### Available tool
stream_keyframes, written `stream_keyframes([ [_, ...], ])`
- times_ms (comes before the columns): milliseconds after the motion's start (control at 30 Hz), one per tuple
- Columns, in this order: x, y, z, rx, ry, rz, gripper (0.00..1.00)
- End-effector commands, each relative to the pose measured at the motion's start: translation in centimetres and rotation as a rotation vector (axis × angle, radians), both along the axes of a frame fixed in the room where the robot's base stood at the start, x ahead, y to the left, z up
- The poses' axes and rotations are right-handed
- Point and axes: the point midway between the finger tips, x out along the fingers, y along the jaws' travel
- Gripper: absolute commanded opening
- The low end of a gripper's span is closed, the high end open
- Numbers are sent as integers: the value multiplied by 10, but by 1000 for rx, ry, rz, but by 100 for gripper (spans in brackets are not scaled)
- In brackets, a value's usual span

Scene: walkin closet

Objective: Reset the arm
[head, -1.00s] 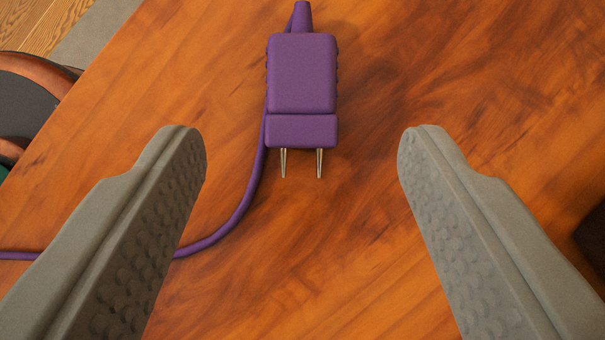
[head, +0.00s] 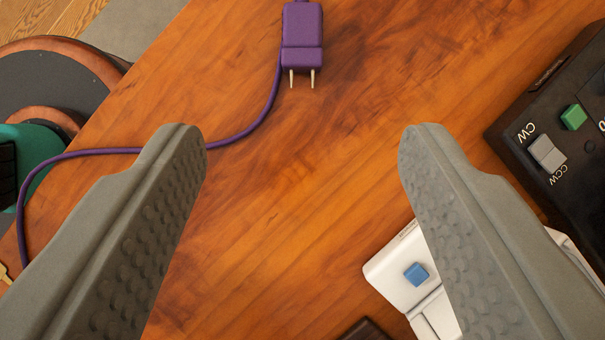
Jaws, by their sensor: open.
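My gripper (head: 302,140) is open and empty. Its two grey, dimpled fingers stand wide apart over the wooden tabletop (head: 270,220). A purple plug (head: 302,38) with two metal prongs lies on the tabletop beyond the fingertips, near the top of the view. It is apart from the fingers. Its purple cord (head: 90,152) runs down and left, passes behind the left finger and hangs past the table's edge.
A black box (head: 540,120) with a grey switch and a green button stands at the right. A white device (head: 400,268) with a blue button is partly hidden behind the right finger. Round dark and teal things (head: 50,85) lie beyond the table's left edge.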

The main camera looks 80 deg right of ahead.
Motion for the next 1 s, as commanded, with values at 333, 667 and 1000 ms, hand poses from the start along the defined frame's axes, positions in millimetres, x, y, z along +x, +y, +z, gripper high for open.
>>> stream_keyframes([
  [333,0,0,0,0,0,0,58],
  [667,-11,-6,7,-35,-28,-92,58],
  [1000,-53,-36,38,-107,-175,-537,58],
])
